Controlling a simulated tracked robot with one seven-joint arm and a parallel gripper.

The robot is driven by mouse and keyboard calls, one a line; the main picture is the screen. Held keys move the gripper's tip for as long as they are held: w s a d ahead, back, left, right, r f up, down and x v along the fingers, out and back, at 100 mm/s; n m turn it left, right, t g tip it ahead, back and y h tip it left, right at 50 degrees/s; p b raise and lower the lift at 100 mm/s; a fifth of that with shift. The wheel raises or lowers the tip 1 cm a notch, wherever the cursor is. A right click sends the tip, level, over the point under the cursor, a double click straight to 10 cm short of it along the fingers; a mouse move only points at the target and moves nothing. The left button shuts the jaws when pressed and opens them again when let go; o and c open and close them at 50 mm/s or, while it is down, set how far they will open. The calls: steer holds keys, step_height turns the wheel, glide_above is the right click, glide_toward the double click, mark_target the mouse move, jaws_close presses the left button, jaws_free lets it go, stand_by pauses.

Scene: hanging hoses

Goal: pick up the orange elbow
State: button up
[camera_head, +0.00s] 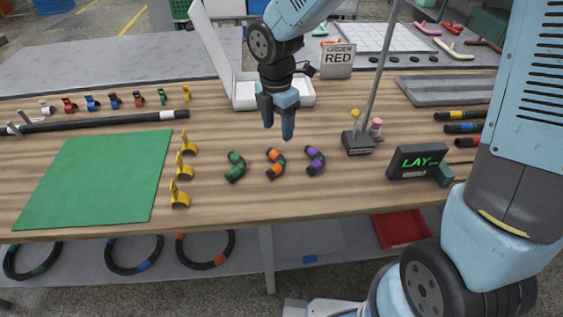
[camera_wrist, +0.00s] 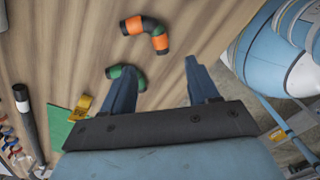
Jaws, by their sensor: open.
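The orange elbow (camera_head: 275,163), a dark bent hose piece with orange bands, lies on the wooden table between the green elbow (camera_head: 236,166) and the purple elbow (camera_head: 315,160). In the wrist view the orange elbow (camera_wrist: 147,34) lies beyond my fingertips, near the top middle. The green elbow (camera_wrist: 125,76) is partly hidden behind my left finger there. My gripper (camera_head: 278,122) hangs pointing down above the table, behind the row of elbows in the head view.
A green mat (camera_head: 95,180) and yellow clips (camera_head: 180,168) are at left. A stand with a thin pole (camera_head: 358,142) and a LAY display (camera_head: 418,160) are at right. A white bin (camera_head: 248,92) and an ORDER RED sign (camera_head: 337,58) stand behind. Bare wood lies in front of the elbows.

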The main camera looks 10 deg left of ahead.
mark_target(276, 165)
steer(key=f, duration=1.4)
steer(key=shift+s+a+f, duration=0.1)
steer(key=shift+s+a, duration=0.15)
steer(key=shift+a, duration=0.1)
steer(key=c, duration=1.1)
